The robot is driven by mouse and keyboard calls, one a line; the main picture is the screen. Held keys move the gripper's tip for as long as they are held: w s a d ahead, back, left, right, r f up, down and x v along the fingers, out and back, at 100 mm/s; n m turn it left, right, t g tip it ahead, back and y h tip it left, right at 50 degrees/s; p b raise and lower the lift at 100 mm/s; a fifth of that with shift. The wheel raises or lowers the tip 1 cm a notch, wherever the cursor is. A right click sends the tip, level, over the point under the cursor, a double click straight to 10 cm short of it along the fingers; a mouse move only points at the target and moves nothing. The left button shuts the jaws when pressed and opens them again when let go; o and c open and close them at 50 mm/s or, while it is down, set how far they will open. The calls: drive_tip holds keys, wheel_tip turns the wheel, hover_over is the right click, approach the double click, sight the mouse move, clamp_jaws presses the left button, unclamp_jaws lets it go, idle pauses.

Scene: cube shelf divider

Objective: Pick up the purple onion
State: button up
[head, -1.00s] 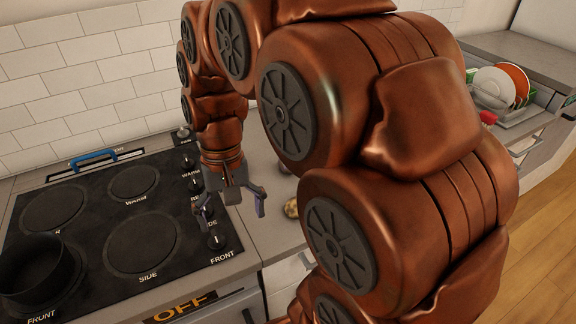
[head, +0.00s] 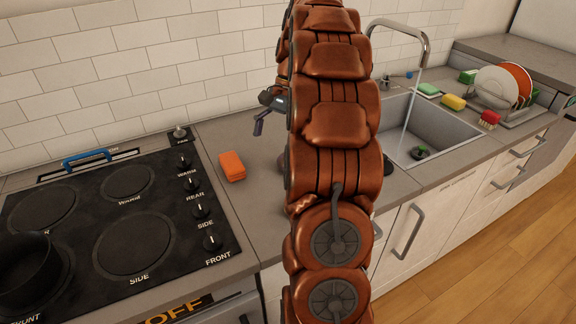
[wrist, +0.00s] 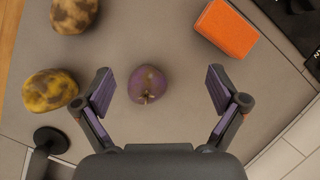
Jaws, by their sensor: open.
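The purple onion (wrist: 148,84) sits on the grey counter in the wrist view, a small round thing with its stem end showing. My open gripper (wrist: 160,92) is above the counter with the onion between its two spread fingers in the picture, nearer the left finger. No contact with the onion shows. In the head view my gripper (head: 262,112) is partly seen beside my arm. My arm hides most of the onion's area there.
An orange sponge (wrist: 225,28) lies right of the onion; it also shows in the head view (head: 232,166). Two brown and yellow potatoes (wrist: 50,90) lie left. The stove (head: 120,215) is left, the sink (head: 425,135) right, with running water.

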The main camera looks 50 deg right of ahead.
drive_tip(key=d, duration=0.2)
drive_tip(key=d+f+m, duration=0.1)
drive_tip(key=d, duration=0.2)
drive_tip(key=d+f+m, duration=0.1)
drive_tip(key=d, duration=0.1)
drive_tip(key=shift+s+d+f+t+b, duration=0.25)
drive_tip(key=shift+s+t+b, duration=0.05)
drive_tip(key=shift+s, duration=0.1)
drive_tip(key=shift+x, duration=1.2)
drive_tip(key=shift+a+f+p, duration=0.65)
drive_tip(key=shift+a+f, duration=0.4)
drive_tip(key=shift+f, duration=0.15)
drive_tip(key=shift+x, duration=1.15)
drive_tip(key=shift+c, duration=0.3)
drive_tip(key=c, duration=1.3)
drive_tip(key=shift+o, duration=0.2)
drive_tip(key=shift+r, duration=0.15)
